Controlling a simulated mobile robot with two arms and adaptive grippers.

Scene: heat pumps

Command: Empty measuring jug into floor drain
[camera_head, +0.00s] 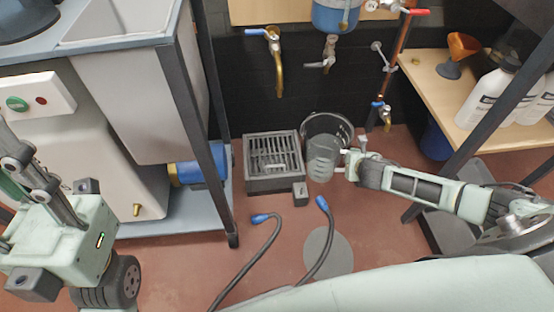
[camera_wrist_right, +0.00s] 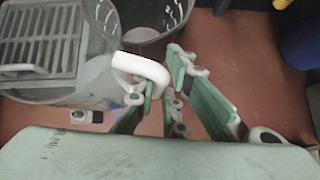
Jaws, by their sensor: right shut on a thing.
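The clear measuring jug (camera_head: 322,158) is in the head view, just right of the floor drain (camera_head: 273,160), a dark square frame with a slotted grate. The jug looks roughly upright; whether it holds liquid is hard to tell. Its white handle (camera_wrist_right: 140,66) shows in the right wrist view, with the clear wall left of it over part of the grate. My right gripper (camera_head: 350,166) is shut on the jug's handle from the right.
Two black hoses with blue ends (camera_head: 262,218) lie in front of the drain. A brass tap (camera_head: 279,75) hangs above it. A table leg (camera_head: 200,140) stands to the left, a bottle shelf (camera_head: 440,92) to the right.

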